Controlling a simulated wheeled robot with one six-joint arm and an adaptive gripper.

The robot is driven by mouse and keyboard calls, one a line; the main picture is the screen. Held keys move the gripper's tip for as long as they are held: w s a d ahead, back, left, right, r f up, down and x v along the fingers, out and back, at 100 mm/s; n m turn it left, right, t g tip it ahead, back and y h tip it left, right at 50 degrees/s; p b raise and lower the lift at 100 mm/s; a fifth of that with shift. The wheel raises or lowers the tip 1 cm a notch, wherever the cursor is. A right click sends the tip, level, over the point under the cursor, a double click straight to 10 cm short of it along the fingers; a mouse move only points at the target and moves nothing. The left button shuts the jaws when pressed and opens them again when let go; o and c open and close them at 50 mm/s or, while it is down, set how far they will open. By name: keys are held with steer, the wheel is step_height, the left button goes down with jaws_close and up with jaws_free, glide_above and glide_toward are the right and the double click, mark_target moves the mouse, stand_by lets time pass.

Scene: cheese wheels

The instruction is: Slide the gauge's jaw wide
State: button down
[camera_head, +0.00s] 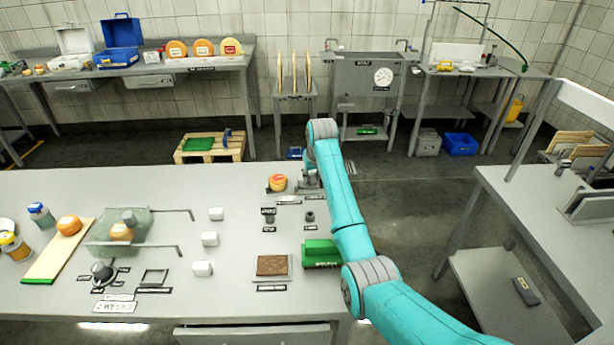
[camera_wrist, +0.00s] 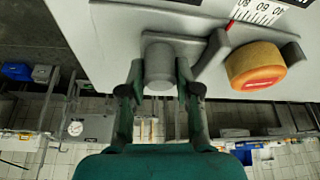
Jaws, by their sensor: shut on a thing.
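The gauge's sliding jaw (camera_wrist: 215,55) is a grey angled plate beside a small orange cheese wheel (camera_wrist: 256,68) with a red label. A grey knob (camera_wrist: 159,62) is on the jaw's side. My gripper (camera_wrist: 160,75) is shut on this knob, one finger on each side. A red pointer (camera_wrist: 229,25) shows by the printed scale (camera_wrist: 258,12). The other jaw (camera_wrist: 295,54) stands on the wheel's far side. A narrow gap shows between sliding jaw and cheese. In the head view the cheese (camera_head: 278,182) is at the bench's back edge; my arm partly hides the gauge.
The steel bench (camera_head: 180,260) holds several white blocks, a green box (camera_head: 321,253) and a brown slab (camera_head: 272,265) in front of the gauge. A clear guard (camera_head: 120,230) stands to the left.

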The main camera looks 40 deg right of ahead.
steer(key=c, duration=0.8)
jaws_free()
steer(key=shift+s+d, duration=0.15)
steer(key=shift+d, duration=0.1)
steer(key=shift+r, duration=0.1)
steer(key=v, duration=1.1)
steer(key=shift+r, duration=0.4)
steer(key=shift+s+a, duration=0.1)
steer(key=shift+s, duration=0.05)
